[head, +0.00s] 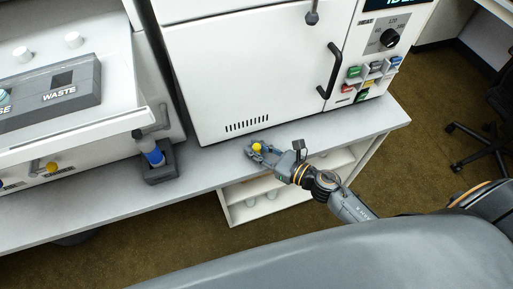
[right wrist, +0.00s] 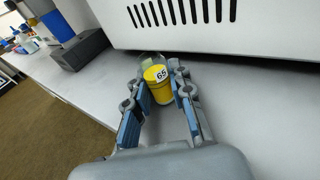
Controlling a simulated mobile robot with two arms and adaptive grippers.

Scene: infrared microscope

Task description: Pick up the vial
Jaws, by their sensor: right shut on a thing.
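The same gripper shows in the head view (head: 259,150), in front of the white cabinet. Whether the vial touches the bench is hard to tell. My left gripper is not in view.
The white cabinet (head: 240,75) with a vent and door handle stands right behind the vial. A blue-and-black tool in a dark holder (head: 160,172) stands to the left. The bench (head: 100,205) is clear between them. Open shelves (head: 243,211) sit below the bench.

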